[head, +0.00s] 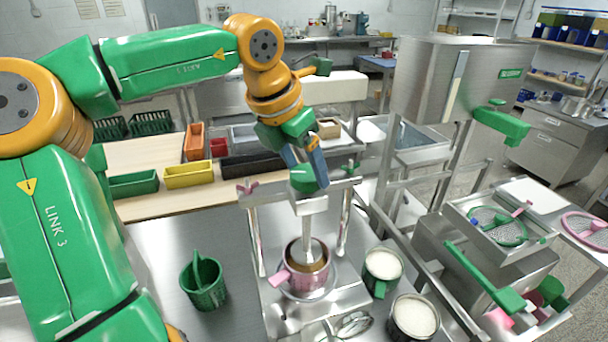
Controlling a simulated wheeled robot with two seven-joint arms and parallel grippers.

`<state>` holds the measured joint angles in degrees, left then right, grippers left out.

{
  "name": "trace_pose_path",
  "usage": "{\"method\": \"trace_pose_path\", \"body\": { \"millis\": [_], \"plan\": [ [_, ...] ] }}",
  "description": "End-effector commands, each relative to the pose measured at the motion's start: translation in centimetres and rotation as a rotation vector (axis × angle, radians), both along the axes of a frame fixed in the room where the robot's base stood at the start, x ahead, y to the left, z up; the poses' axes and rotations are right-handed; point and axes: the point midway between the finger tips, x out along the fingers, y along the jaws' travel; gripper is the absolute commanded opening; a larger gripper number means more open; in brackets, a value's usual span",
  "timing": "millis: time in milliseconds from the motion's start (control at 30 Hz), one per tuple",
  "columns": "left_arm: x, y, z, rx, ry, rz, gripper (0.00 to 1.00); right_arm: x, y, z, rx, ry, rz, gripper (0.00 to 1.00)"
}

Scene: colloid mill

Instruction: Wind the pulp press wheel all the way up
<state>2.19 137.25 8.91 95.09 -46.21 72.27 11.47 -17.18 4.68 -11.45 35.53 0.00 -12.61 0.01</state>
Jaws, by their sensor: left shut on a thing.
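The pulp press is a silver frame (257,240) in the middle of the head view. Its green wheel (302,183) sits at the top of the upright metal spindle (307,215). My left gripper (307,172) reaches down from above and is shut on the wheel, at its right and upper side as pictured. The grey-blue fingers hide part of the rim. Under the spindle stands a pink pot (305,279) with a brown rim; the spindle's lower end is down inside it. My right gripper is not in view.
A green cup with a tool (204,284) stands left of the press. Two pots of pale contents (383,265) (414,316) stand to its right. A steel mill with a hopper (440,85) is at right. Coloured bins (190,175) line the bench behind.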

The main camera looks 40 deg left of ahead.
Motion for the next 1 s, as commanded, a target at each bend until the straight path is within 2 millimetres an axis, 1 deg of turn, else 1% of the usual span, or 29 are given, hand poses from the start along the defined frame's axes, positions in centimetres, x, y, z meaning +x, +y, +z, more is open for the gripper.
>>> {"method": "trace_pose_path", "body": {
  "millis": [33, 100, 400, 667, 1000],
  "plan": [
    [0.1, 0.0, -0.2, 0.004, -0.004, 0.043, 0.18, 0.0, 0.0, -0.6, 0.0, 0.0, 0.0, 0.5],
    [0.1, -0.1, -0.2, 0.004, -0.004, 0.109, 0.18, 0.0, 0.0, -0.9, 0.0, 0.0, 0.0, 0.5],
    [0.1, -0.2, 0.0, 0.002, -0.002, 0.392, 0.18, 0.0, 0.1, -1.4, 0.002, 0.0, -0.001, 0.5],
    [0.2, -0.4, 0.1, 0.0, 0.002, 0.637, 0.18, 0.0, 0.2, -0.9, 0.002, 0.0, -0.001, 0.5],
    [0.3, -0.5, 0.2, 0.001, 0.003, 0.961, 0.18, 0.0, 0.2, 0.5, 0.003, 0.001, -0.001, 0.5]
  ]
}}
